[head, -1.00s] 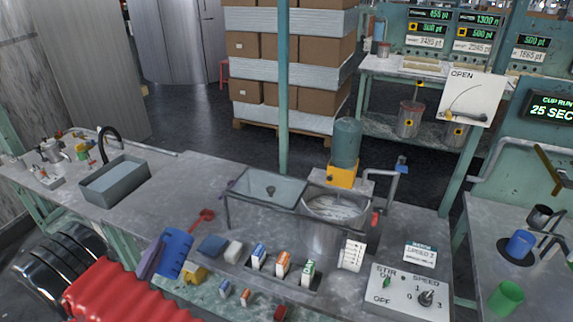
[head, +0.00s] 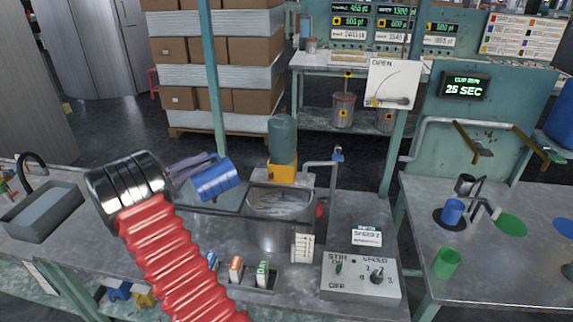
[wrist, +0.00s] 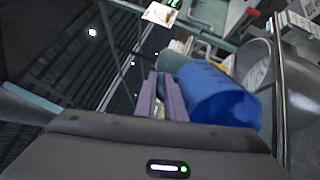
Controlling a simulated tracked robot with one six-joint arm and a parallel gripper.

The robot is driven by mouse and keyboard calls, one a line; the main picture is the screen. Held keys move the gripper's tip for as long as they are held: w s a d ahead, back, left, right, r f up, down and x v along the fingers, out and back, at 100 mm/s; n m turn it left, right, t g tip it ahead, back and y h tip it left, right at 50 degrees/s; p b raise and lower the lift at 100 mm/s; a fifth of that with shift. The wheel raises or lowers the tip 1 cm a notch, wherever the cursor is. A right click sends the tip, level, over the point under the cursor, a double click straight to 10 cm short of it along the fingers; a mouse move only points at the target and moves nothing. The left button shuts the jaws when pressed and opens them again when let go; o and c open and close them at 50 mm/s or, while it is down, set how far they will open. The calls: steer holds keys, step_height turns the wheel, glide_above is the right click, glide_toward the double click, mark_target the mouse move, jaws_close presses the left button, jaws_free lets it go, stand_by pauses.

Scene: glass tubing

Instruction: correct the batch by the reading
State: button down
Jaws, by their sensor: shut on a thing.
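My gripper (head: 190,170) has purple fingers and is shut on a blue cup (head: 214,180). The cup is tilted on its side, left of and above the round metal mixing vessel (head: 283,232). In the wrist view the blue cup (wrist: 222,97) lies right of the purple fingers (wrist: 165,97), and what it contains is hidden. The vessel holds a greyish liquid under a motor (head: 282,140) with a yellow base. A display (head: 463,88) reads "CUP RUN 25 SEC". A control box (head: 360,277) has STIR and SPEED knobs, with a "SPEED 2" card (head: 366,237) behind it.
Small blue, orange (head: 236,268) and green cartons stand in front of the vessel. A sink (head: 42,212) is at left. The right bench has a blue cup on a stand (head: 452,211) and a green cup (head: 446,263). A pipe (head: 320,163) rises beside the vessel.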

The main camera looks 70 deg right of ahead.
steer(key=s+d+f+m+g+y, duration=0.2)
steer(key=s+d+y, duration=0.4)
steer(key=s, duration=0.5)
steer(key=s+d+f+m+g+y, duration=0.2)
steer(key=s+d+m+g+y, duration=0.2)
steer(key=s+d, duration=0.6)
steer(key=shift+s+f+m+g+y, duration=0.3)
steer(key=shift+s+m+g+y, duration=0.1)
steer(key=shift+m+y, duration=0.6)
steer(key=shift+s, duration=0.1)
